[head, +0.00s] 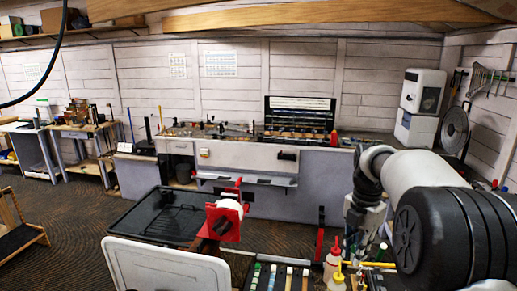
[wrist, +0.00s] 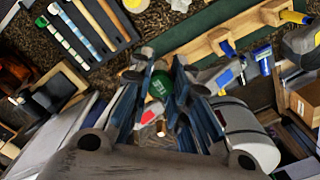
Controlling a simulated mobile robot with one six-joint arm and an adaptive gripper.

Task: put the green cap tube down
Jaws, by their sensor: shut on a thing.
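The green cap tube (wrist: 159,84) shows in the wrist view as a round green cap between my fingers, with its body mostly hidden below them. My gripper (wrist: 162,72) is shut on it, with one finger on each side. In the head view my gripper (head: 360,235) hangs at the lower right, partly covered by my own arm, near the front bench. A small green spot shows beside it there, but I cannot tell whether it is the same tube.
A dark tray (wrist: 90,35) with several banded strips lies at the upper left of the wrist view. A wooden rack (wrist: 215,45) runs to the right of my fingers. In the head view, squeeze bottles (head: 333,262) and a red vise (head: 225,215) stand left of my gripper.

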